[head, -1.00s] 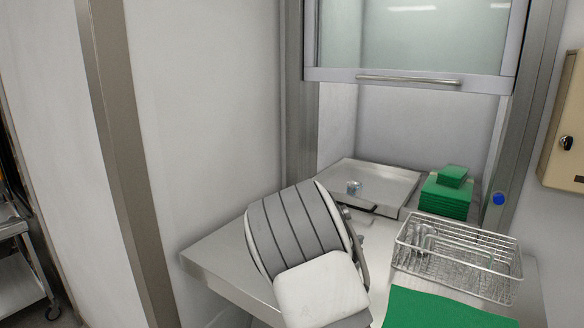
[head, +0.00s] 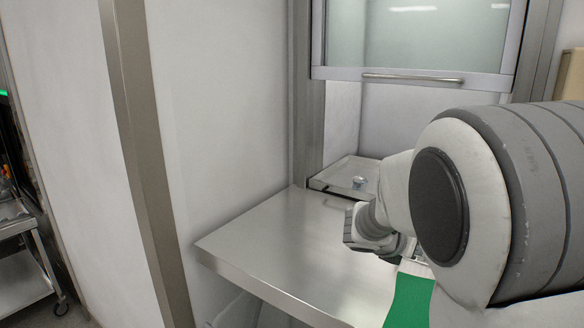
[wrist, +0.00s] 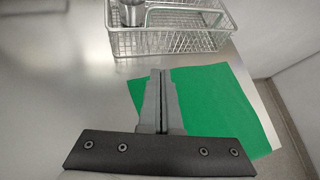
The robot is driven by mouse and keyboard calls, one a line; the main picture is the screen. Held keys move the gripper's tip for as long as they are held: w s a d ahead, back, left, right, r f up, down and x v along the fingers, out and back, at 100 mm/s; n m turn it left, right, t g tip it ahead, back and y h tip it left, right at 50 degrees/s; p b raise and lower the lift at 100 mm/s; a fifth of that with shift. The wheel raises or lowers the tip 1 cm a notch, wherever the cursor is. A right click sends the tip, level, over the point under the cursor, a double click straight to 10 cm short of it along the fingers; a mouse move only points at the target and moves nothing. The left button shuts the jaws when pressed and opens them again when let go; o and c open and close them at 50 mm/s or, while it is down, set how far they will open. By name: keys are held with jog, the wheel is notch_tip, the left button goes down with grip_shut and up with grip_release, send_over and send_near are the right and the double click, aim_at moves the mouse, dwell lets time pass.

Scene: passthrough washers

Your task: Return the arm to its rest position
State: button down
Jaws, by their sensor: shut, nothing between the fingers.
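My gripper (wrist: 161,75) shows in the wrist view with its two fingers together and nothing between them. It points over the steel counter (wrist: 60,70), with the green mat (wrist: 215,95) to its right and partly behind it. A wire basket (wrist: 175,42) stands beyond the fingertips, apart from them. In the head view my arm fills the right side, and its links hide the fingers and the basket.
The steel counter (head: 270,245) is bare on the left. A shallow tray (head: 335,180) with a small metal item (head: 359,183) sits in the pass-through under a raised glass hatch (head: 420,40). A metal cup (wrist: 132,12) is in the basket. A cart (head: 25,270) stands far left.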

jog(key=s+a+r+m+g+y, duration=0.1)
jog(key=s+m+y, duration=0.1)
jog(key=s+m, duration=0.5)
jog(key=s+a+r+m+g+y, duration=0.1)
jog(key=s+r+m+y, duration=0.1)
jog(key=s+m, duration=0.55)
jog(key=s+a+m+y, duration=0.5)
jog(key=s+a+m, duration=0.5)
jog(key=s+m, duration=0.2)
jog(key=shift+s+a+r+t+b, duration=0.15)
jog(key=shift+s+a+t+b, duration=0.2)
jog(key=shift+s+t, duration=0.1)
